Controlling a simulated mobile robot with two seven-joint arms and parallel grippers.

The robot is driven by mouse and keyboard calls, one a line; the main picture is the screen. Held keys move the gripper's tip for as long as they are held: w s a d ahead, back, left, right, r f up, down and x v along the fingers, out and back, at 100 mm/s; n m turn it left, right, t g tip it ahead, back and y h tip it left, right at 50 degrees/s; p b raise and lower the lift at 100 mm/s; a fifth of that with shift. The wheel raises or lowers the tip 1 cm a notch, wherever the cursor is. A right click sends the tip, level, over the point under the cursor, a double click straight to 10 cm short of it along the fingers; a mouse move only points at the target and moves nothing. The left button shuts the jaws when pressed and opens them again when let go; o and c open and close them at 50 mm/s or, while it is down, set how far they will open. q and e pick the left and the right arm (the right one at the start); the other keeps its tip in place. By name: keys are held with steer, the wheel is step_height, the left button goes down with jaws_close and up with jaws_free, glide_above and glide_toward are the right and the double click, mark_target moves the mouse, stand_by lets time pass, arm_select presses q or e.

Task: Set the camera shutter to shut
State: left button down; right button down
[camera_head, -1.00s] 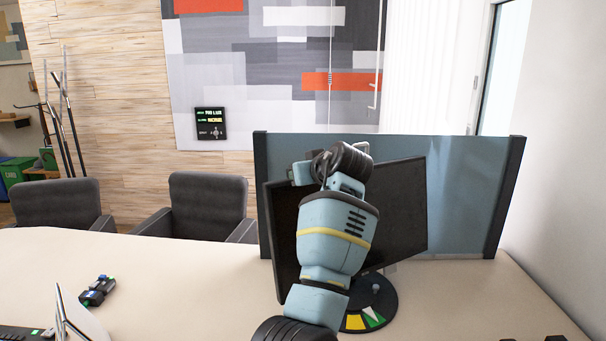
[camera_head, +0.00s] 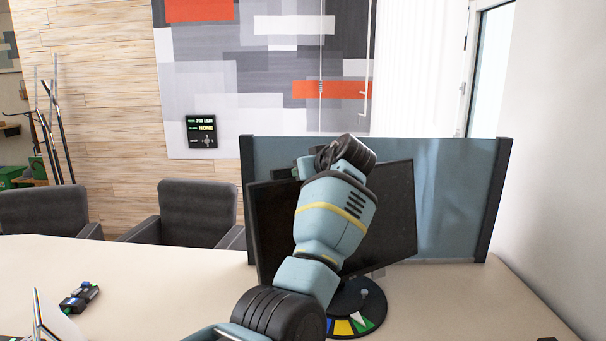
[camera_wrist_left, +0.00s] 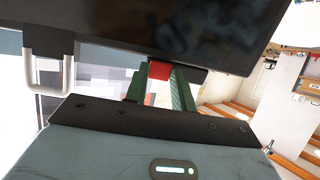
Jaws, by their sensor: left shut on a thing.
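The black monitor (camera_head: 392,215) stands on a round base on the desk, and its dark screen fills the upper part of the left wrist view (camera_wrist_left: 215,30). In that view the green fingers of my left gripper (camera_wrist_left: 160,84) are closed on a small red piece (camera_wrist_left: 159,70) at the monitor's edge. The red piece looks like the camera shutter's tab, but most of it is hidden between the fingers. In the head view my left arm covers the middle of the monitor's top edge, so the camera and shutter are hidden there. My right gripper is not in view.
A blue divider panel (camera_head: 450,200) with dark posts stands close behind the monitor. A metal bracket (camera_wrist_left: 48,85) shows near the gripper. The monitor base (camera_head: 368,300) carries coloured segments. A small dark device (camera_head: 80,297) lies on the desk at left. Chairs (camera_head: 198,212) stand behind.

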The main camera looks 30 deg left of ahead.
arm_select(q)
steer(key=shift+d+r, duration=0.1)
steer(key=shift+d, duration=0.1)
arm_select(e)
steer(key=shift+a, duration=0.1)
arm_select(q)
steer(key=c, duration=1.4)
jaws_free()
steer(key=shift+w, duration=0.1)
steer(key=shift+o, duration=1.1)
steer(key=shift+d, duration=0.15)
steer(key=v, duration=0.7)
steer(key=shift+s+d+r, duration=0.1)
steer(key=shift+s+d, duration=0.1)
steer(key=shift+d, duration=0.05)
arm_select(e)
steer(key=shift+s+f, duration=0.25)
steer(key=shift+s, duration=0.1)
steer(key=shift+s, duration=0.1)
